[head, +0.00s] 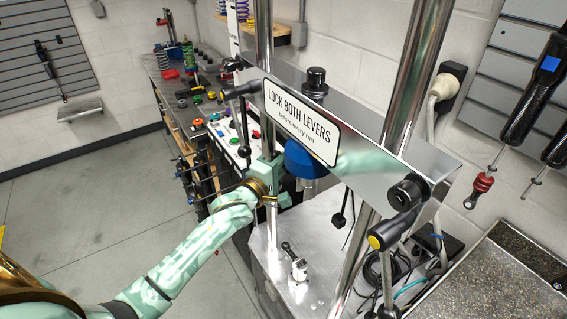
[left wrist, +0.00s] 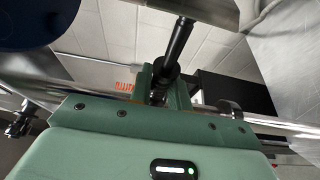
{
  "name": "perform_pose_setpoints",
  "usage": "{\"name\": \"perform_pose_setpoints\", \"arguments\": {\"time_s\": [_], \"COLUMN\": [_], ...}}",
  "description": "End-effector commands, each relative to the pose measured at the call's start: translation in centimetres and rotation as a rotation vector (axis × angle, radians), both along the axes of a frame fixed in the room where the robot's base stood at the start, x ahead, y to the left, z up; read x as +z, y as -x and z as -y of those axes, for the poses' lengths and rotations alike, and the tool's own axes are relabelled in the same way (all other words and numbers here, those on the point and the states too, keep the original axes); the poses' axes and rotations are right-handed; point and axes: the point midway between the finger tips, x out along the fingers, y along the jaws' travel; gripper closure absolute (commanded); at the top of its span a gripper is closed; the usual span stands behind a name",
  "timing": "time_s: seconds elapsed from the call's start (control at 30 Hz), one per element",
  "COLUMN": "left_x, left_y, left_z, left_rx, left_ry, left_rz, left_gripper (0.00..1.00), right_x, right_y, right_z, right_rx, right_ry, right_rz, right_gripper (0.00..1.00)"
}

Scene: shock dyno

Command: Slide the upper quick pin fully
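My left gripper (head: 270,180) is beside the front chrome column, below the crosshead and left of the blue load cell (head: 306,160). The left wrist view shows its two green fingers (left wrist: 162,88) apart, with a black rod with a thick dark end (left wrist: 166,68) in line with the gap. Whether they touch it I cannot tell. The upper quick pin is not clearly visible; the gripper, column and sign hide part of the area under the load cell. A small metal clevis with a dark-ended handle (head: 298,267) stands on the base plate. My right gripper is out of view.
The crosshead carries a sign (head: 300,122) reading "LOCK BOTH LEVERS". A cluttered workbench (head: 195,95) stands behind. Cables lie at the lower right. The floor at left is clear.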

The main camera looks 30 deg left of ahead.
Motion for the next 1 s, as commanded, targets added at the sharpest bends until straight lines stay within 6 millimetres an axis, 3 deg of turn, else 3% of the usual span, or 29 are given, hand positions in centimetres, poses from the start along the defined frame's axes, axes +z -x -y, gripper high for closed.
{"name": "perform_pose_setpoints", "arguments": {"time_s": [0.3, 0.63, 0.67, 0.73, 1.0], "left_x": [0.1, -0.1, -0.1, -0.1, -0.1], "left_y": [2.2, 2.5, 2.5, 2.5, 2.5], "left_z": [3.8, 4.2, 4.2, 4.2, 4.1], "left_rx": [0.0, 0.001, 0.001, 0.001, 0.002], "left_ry": [0.003, 0.0, 0.0, 0.0, 0.0], "left_rz": [-0.005, -0.002, -0.002, -0.002, -0.001], "left_gripper": [1.0, 1.0, 0.76, 0.59, 0.59], "right_x": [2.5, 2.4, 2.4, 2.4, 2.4], "right_y": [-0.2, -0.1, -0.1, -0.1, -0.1], "right_z": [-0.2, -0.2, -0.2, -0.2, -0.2], "right_rx": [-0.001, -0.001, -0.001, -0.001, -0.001], "right_ry": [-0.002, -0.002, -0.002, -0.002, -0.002], "right_rz": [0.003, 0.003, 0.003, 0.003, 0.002], "right_gripper": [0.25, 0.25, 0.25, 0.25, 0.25]}}
